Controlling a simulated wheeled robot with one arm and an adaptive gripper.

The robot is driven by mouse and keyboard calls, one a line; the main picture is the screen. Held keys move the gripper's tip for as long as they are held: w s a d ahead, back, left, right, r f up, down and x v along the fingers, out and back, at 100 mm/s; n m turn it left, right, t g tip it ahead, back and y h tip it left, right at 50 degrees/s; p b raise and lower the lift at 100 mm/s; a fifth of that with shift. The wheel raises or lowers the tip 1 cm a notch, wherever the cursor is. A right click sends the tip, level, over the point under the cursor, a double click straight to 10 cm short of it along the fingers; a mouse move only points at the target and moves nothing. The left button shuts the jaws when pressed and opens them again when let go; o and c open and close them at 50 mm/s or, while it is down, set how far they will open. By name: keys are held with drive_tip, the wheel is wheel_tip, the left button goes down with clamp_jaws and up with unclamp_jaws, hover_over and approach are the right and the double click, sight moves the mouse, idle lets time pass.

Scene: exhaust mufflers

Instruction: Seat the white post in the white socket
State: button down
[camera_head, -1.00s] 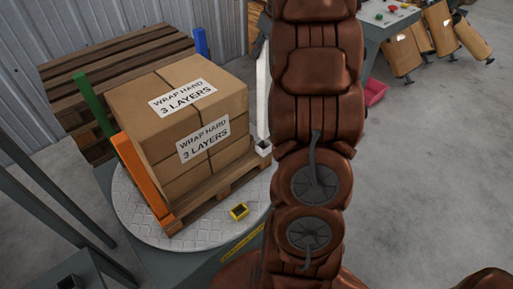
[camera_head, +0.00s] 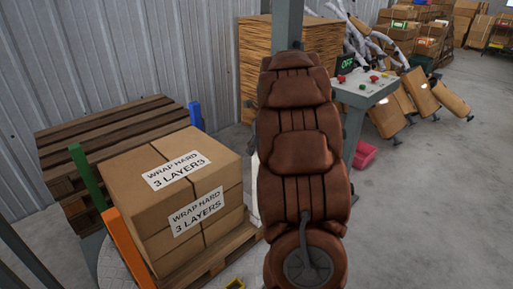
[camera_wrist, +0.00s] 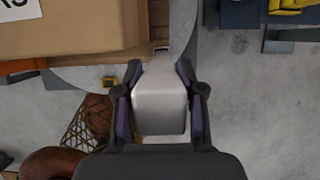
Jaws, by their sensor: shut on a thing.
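The white post (camera_wrist: 160,100) is held between the two dark fingers of my gripper (camera_wrist: 158,76) in the wrist view. It runs away from the camera and narrows towards the top, beside the pallet. In the head view a thin strip of the white post (camera_head: 254,200) shows between the boxes and my arm. My gripper is hidden behind my arm there. I cannot make out the white socket in either view now, so I cannot tell whether the post touches it.
Stacked cartons (camera_head: 178,195) stand on a wooden pallet (camera_head: 213,262) on the round turntable (camera_head: 112,270). A green post (camera_head: 85,175), an orange post (camera_head: 128,248) and a blue post (camera_head: 195,116) stand around it. A control console (camera_head: 362,92) stands at back right.

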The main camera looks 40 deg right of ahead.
drive_tip(key=shift+f, duration=0.3)
drive_tip(key=c, duration=0.7)
unclamp_jaws()
